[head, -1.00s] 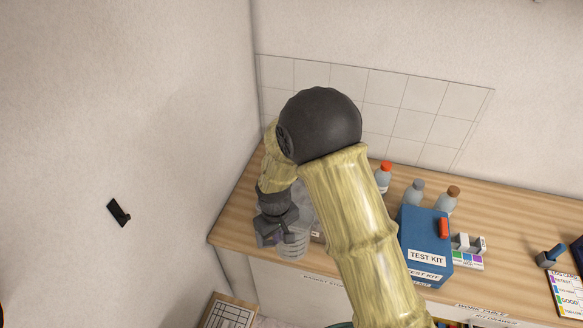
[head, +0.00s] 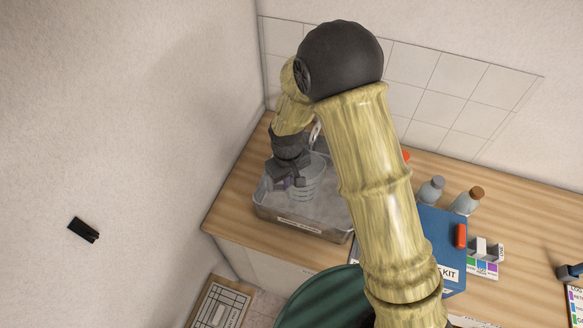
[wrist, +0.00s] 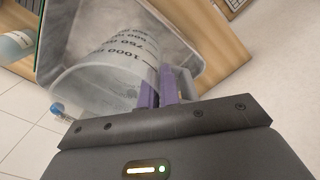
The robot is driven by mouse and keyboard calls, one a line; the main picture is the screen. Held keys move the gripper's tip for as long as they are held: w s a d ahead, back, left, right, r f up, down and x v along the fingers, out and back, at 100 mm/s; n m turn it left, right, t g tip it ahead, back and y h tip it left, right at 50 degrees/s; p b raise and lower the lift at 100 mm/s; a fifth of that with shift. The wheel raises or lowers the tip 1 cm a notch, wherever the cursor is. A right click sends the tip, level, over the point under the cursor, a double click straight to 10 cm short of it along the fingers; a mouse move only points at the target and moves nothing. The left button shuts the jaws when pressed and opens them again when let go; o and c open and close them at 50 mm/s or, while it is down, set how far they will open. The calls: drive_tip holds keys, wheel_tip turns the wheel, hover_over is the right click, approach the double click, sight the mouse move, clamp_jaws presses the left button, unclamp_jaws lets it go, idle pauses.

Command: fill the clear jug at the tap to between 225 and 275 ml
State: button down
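The clear jug (head: 308,183) is at the grey basin (head: 262,205) on the left end of the counter; I cannot tell whether it rests inside or hangs just above. My gripper (head: 287,178) is at the jug's left side. In the wrist view the jug (wrist: 100,75) shows dark marks of 1000, 750 and 500, and the purple fingertips (wrist: 160,88) are close together at its side, shut on it. The grip point itself is partly hidden. A pale curved piece, perhaps the tap (head: 315,135), shows behind my arm. I cannot make out a water level.
A blue test kit (head: 440,235), grey bottle (head: 431,188) and brown-capped bottle (head: 467,200) stand right of my arm. A wall is close on the left. A green round thing (head: 318,300) is below the counter front. Bare counter (head: 235,200) lies left of the basin.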

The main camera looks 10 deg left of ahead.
sight(290, 198)
drive_tip(key=shift+s+r, duration=0.1)
idle(0.3)
drive_tip(key=shift+f, duration=0.25)
drive_tip(key=f+b, duration=0.2)
drive_tip(key=f, duration=0.1)
drive_tip(key=f+b, duration=0.3)
drive_tip(key=f, duration=0.1)
drive_tip(key=w+f+b, duration=0.1)
drive_tip(key=f+b, duration=0.2)
drive_tip(key=f, duration=0.1)
drive_tip(key=shift+f, duration=0.25)
drive_tip(key=shift+w+d+f, duration=0.1)
drive_tip(key=shift+w+d, duration=0.15)
drive_tip(key=shift+w, duration=1.05)
drive_tip(key=shift+w+d+f, duration=0.1)
drive_tip(key=shift+w+d, duration=0.1)
drive_tip(key=shift+w, duration=1.05)
drive_tip(key=shift+f+b, duration=0.3)
drive_tip(key=shift+b, duration=0.1)
